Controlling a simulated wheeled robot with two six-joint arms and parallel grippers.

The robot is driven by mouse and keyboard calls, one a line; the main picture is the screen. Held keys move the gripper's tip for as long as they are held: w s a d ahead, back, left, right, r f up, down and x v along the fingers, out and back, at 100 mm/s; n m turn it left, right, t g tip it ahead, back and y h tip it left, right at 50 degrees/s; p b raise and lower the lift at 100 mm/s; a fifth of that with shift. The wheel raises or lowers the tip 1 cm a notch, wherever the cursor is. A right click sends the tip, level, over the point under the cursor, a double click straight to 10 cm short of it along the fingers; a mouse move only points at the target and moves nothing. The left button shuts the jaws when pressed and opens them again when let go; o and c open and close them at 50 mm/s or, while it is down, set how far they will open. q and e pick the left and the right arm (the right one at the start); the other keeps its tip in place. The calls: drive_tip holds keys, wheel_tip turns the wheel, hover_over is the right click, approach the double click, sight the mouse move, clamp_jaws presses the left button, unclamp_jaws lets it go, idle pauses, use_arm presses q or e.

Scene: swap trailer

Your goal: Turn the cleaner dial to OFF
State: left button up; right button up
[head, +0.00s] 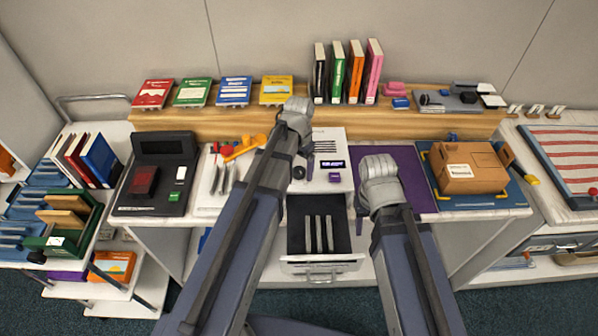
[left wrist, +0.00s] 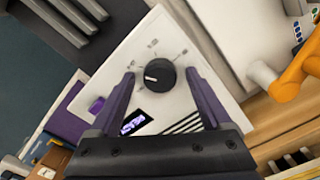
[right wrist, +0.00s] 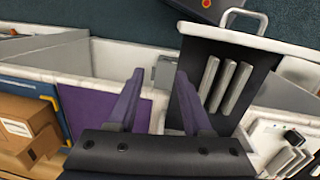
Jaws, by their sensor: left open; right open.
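The cleaner is a white box (head: 325,140) on the counter, with dark slots, a lit display (left wrist: 133,122) and a purple button (left wrist: 96,104). Its black round dial (left wrist: 163,74) has a white pointer mark toward the left in the left wrist view; the small labels around it are unreadable. The dial (head: 298,173) is partly beside my left arm in the head view. My left gripper (left wrist: 160,76) is open, its fingers to either side of the dial in that view; I cannot tell whether they touch it. My right gripper (right wrist: 160,75) is open and empty, above the counter's front edge.
An open drawer (head: 320,266) with three grey bars sticks out below the cleaner. A purple mat (head: 418,165) and a cardboard box (head: 465,170) lie to the right. A black device (head: 160,165) stands left. Books line the wooden shelf (head: 220,118) behind.

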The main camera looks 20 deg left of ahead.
use_arm(q)
clamp_jaws()
idle(0.7)
